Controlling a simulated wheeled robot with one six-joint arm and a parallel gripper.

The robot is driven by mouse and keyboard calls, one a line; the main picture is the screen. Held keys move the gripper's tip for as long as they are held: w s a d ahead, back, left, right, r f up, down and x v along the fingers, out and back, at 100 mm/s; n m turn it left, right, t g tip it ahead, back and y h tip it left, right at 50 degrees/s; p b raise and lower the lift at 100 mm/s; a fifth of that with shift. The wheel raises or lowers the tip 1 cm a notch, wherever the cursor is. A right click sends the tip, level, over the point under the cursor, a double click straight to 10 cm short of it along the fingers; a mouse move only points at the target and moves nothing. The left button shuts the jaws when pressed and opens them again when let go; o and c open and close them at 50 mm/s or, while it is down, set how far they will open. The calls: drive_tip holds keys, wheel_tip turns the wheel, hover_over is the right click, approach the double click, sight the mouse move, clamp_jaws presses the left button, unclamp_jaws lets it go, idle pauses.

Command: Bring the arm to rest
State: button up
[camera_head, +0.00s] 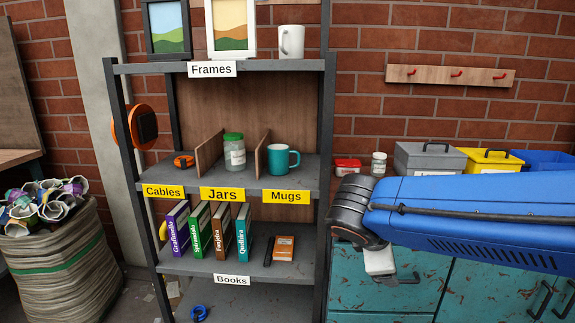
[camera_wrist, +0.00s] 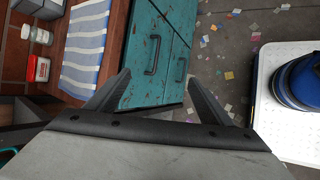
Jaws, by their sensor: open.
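My blue arm (camera_head: 480,215) reaches in from the right in the head view, in front of the teal cabinet. My gripper shows in the wrist view (camera_wrist: 158,90) with its two dark fingers spread apart and nothing between them. Beyond the fingers are the teal cabinet front and the floor. In the head view the fingers are mostly hidden behind the arm's dark wrist, with only a pale part of the hand below it. The gripper is to the right of the shelf unit and touches nothing that I can see.
The shelf unit (camera_head: 325,200) stands left of my arm, holding frames, mugs, a jar and books. On the teal cabinet (camera_head: 350,280) are a grey toolbox (camera_head: 430,158), a yellow box (camera_head: 490,161) and a white jar (camera_head: 378,164). A full sack (camera_head: 60,260) stands far left.

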drive_tip(key=s+d+f+m+y, duration=0.2)
drive_tip(key=s+d+f+m, duration=0.1)
drive_tip(key=s+m, duration=0.4)
drive_tip(key=s+d+f+m+g+y, duration=0.1)
drive_tip(key=s+d+f+m+y, duration=0.2)
drive_tip(key=s+m, duration=0.4)
drive_tip(key=shift+s+d+f+m+y, duration=0.15)
drive_tip(key=shift+d+f+m+y, duration=0.2)
drive_tip(key=shift+m, duration=0.65)
